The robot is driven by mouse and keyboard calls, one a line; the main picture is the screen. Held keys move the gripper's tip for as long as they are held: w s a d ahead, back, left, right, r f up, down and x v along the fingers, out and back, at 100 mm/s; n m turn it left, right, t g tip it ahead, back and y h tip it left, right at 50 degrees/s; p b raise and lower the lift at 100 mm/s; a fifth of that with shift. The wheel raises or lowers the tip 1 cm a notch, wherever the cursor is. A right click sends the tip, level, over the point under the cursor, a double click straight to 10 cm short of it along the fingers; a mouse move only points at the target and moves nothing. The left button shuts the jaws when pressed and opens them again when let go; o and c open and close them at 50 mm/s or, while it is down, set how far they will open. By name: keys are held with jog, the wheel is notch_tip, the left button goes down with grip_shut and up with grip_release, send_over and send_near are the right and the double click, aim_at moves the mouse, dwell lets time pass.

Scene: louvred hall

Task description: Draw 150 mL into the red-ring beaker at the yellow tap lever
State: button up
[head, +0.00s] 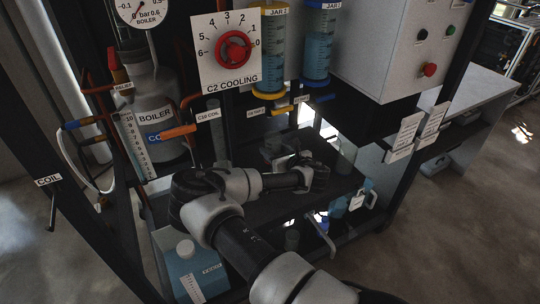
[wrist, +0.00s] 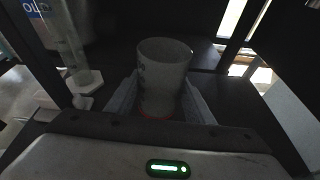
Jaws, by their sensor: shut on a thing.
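The red-ring beaker (wrist: 163,75) stands upright between my fingers in the wrist view, with its red ring low near the palm. My gripper (wrist: 160,98) is shut on it, one finger on each side. Any liquid inside cannot be made out. In the head view my gripper (head: 322,174) is above the dark shelf, and a faint clear beaker shape shows just beyond it. The yellow tap lever (head: 283,110) is under the left, yellow-ringed jar (head: 274,45), above and left of my gripper. No flow from it is visible.
A blue-ringed jar (head: 319,45) with a blue lever (head: 322,98) stands to the right. The boiler (head: 156,100) with an orange lever (head: 179,131) is at left. Blue-capped vessels (head: 338,207) and a blue container (head: 196,272) are lower down. A grey cabinet (head: 385,40) is at right.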

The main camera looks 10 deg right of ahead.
jog(key=w, duration=0.1)
jog(key=w+a, duration=0.1)
jog(key=w, duration=0.1)
jog(key=shift+w, duration=0.1)
notch_tip(320, 180, down, 4)
jog(key=shift+r+b, duration=0.2)
jog(key=shift+b, duration=0.65)
jog(key=o, duration=1.2)
jog(key=shift+c, duration=0.2)
jog(key=shift+r, duration=0.1)
